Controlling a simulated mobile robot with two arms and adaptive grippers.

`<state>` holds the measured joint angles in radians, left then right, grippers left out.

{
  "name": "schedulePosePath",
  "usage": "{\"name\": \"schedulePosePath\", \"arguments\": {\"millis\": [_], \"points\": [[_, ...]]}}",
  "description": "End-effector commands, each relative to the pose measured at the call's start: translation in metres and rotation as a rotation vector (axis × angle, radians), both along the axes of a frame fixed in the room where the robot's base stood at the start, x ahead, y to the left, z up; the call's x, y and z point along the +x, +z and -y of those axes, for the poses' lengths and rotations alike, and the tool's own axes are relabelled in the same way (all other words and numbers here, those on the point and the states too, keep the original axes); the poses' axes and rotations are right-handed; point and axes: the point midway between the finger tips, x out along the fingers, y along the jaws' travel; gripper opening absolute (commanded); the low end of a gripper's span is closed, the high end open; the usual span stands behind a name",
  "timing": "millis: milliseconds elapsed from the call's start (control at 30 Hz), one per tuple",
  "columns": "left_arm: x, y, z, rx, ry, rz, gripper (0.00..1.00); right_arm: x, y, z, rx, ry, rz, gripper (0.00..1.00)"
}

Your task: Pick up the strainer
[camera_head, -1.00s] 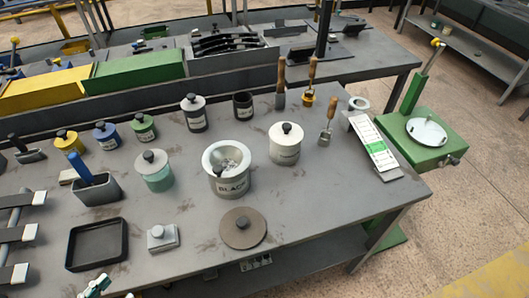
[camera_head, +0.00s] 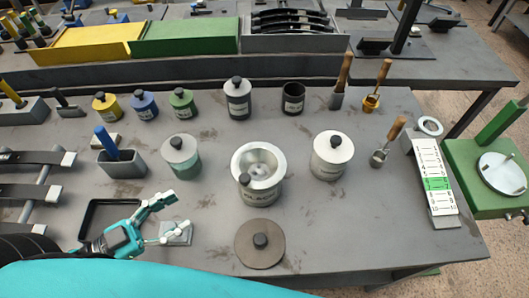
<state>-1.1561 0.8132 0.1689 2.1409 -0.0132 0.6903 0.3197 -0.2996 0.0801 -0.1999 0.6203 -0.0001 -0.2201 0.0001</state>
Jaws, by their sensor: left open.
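Several wooden-handled tools stand or lie at the back right of the grey table: a grey scoop-like one (camera_head: 385,143), a brass-coloured cup-shaped one (camera_head: 374,88) and a flat-bladed one (camera_head: 341,82). I cannot tell for sure which is the strainer. My left gripper (camera_head: 178,214) is open and empty at the front left, over the table near a small grey block (camera_head: 178,233), far from the wooden-handled tools. My right gripper is not in view.
A lidded white pot (camera_head: 331,165), a green-and-grey jar (camera_head: 183,160) and a loose brown lid (camera_head: 258,254) stand around the open pot. A black tray (camera_head: 88,217) lies beside my gripper. A white chart board (camera_head: 432,170) is at the right edge.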

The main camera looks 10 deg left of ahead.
Motion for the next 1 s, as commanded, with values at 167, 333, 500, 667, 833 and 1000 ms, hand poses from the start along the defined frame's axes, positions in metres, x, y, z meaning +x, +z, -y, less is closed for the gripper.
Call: {"name": "schedulePosePath", "arguments": {"millis": [167, 333, 500, 667, 833, 1000], "points": [[0.016, 0.002, 0.014, -0.003, -0.003, 0.008, 0.51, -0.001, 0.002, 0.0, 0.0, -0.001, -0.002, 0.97], [0.04, 0.003, 0.036, -0.002, -0.002, 0.008, 0.51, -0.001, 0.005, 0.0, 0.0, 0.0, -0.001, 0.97], [0.063, 0.003, 0.055, -0.002, -0.001, 0.007, 0.51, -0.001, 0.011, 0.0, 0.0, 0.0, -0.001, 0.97], [0.081, 0.002, 0.071, -0.002, 0.0, 0.005, 0.51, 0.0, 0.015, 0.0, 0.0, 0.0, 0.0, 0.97], [0.09, 0.0, 0.08, -0.001, 0.0, 0.002, 0.51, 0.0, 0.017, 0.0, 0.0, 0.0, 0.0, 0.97], [0.097, 0.001, 0.089, -0.002, 0.001, 0.002, 0.51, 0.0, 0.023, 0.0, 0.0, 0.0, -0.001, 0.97]]}}
